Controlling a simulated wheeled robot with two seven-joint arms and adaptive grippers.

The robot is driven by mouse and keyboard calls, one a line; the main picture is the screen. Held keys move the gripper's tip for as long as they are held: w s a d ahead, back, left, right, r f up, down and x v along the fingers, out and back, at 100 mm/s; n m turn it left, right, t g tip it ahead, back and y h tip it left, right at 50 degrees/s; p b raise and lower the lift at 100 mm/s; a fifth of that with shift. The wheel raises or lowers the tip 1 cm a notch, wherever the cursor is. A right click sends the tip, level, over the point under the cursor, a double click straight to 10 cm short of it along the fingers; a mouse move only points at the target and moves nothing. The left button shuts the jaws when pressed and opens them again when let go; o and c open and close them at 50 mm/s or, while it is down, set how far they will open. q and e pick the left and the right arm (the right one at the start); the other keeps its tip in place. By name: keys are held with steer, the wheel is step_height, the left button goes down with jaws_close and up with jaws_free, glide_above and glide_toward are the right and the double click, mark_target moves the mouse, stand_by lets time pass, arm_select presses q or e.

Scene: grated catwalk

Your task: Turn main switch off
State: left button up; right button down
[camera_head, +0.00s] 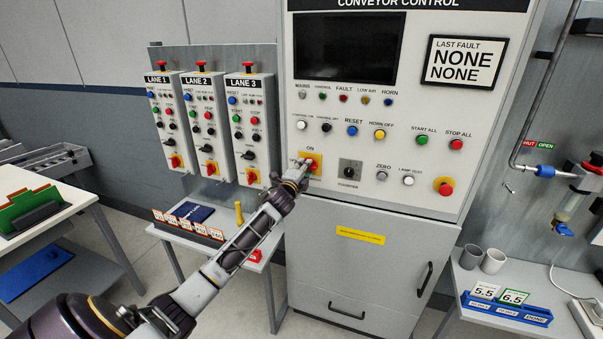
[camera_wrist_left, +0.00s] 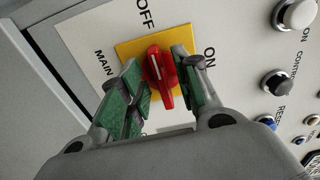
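The main switch is a red rotary handle (camera_wrist_left: 160,78) on a yellow plate (camera_wrist_left: 128,50) with OFF and ON labels, seen close up in the left wrist view. In the head view the red handle (camera_head: 312,164) sits on the control cabinet's front (camera_head: 470,190), partly hidden by my left gripper (camera_head: 300,174). In the left wrist view my left gripper (camera_wrist_left: 163,92) is open, with its green-padded fingers on either side of the handle. I cannot tell whether either pad touches it. I cannot tell for sure which label the handle points to. My right gripper is not in view.
A black rotary knob (camera_head: 350,172) and several push buttons sit right of the switch. The lane boxes (camera_head: 204,125) hang at the left. A low table (camera_head: 262,262) stands below them. A red emergency button (camera_head: 444,186) is further right.

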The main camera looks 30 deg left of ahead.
arm_select(q)
steer(key=shift+s, duration=0.15)
steer(key=v, duration=1.1)
steer(key=shift+s, duration=0.3)
stand_by(0.4)
steer(key=shift+f, duration=0.1)
steer(key=shift+n, duration=0.3)
stand_by(0.3)
